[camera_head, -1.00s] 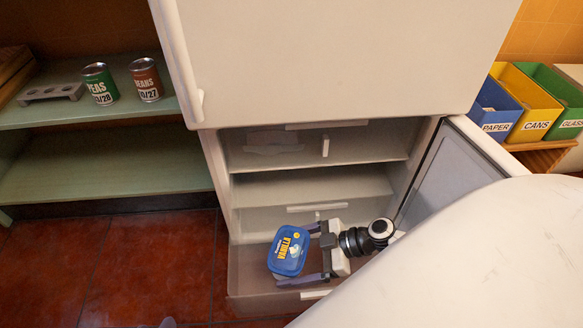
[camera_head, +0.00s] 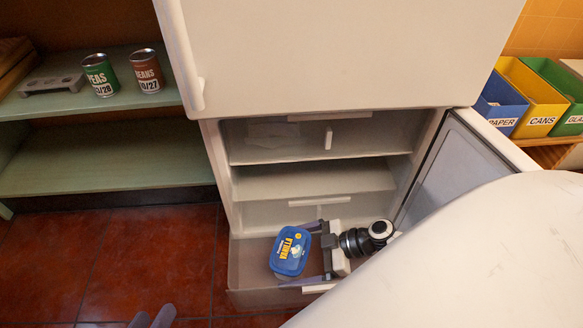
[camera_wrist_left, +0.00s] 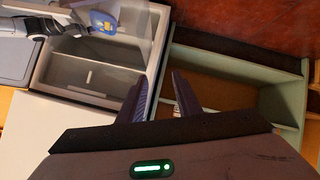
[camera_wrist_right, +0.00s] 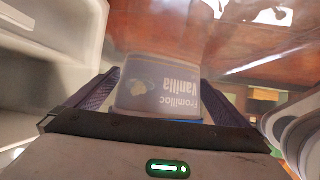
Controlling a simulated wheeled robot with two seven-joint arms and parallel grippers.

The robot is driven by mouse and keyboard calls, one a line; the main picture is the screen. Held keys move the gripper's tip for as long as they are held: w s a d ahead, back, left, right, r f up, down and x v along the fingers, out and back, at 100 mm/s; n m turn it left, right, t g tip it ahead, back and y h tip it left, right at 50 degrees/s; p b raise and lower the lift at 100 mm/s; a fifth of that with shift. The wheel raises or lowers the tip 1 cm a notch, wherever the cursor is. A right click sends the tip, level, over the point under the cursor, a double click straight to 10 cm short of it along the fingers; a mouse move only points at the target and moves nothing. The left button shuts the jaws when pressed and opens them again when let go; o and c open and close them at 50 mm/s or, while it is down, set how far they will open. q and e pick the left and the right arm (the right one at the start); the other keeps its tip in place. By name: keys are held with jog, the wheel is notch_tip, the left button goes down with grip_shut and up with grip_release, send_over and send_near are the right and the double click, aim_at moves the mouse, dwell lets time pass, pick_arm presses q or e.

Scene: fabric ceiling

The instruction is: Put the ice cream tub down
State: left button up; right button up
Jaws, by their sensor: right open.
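The ice cream tub (camera_head: 290,252) is blue-lidded with yellow lettering and lies at the pulled-out bottom drawer (camera_head: 250,297) of the fridge. My right gripper (camera_head: 303,254) reaches in from the right, open, with one finger on each side of the tub. In the right wrist view the tub (camera_wrist_right: 160,92) stands between the open fingers, its printed side facing the camera. Whether its base rests on the drawer floor is hard to tell. My left gripper (camera_head: 151,321) is low in the head view, empty; the left wrist view shows its fingers (camera_wrist_left: 160,92) apart.
The open fridge door (camera_head: 455,165) stands on the right. A green shelf unit (camera_head: 110,165) on the left holds a peas can (camera_head: 101,75) and a beans can (camera_head: 146,70). Sorting bins (camera_head: 532,98) stand at the upper right. The red floor at lower left is clear.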

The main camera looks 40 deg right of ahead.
jog(key=p+v, duration=0.2)
jog(key=v, duration=0.9)
jog(key=shift+p, duration=0.35)
jog(key=shift+s+d+r, duration=0.25)
jog(key=shift+d, duration=0.15)
pick_arm(q)
jog(key=f, duration=0.1)
jog(key=a+y, duration=0.1)
jog(key=f+g, duration=0.1)
jog(key=shift+s+a+f, duration=0.2)
jog(key=shift+a+f, duration=0.05)
jog(key=shift+f, duration=0.1)
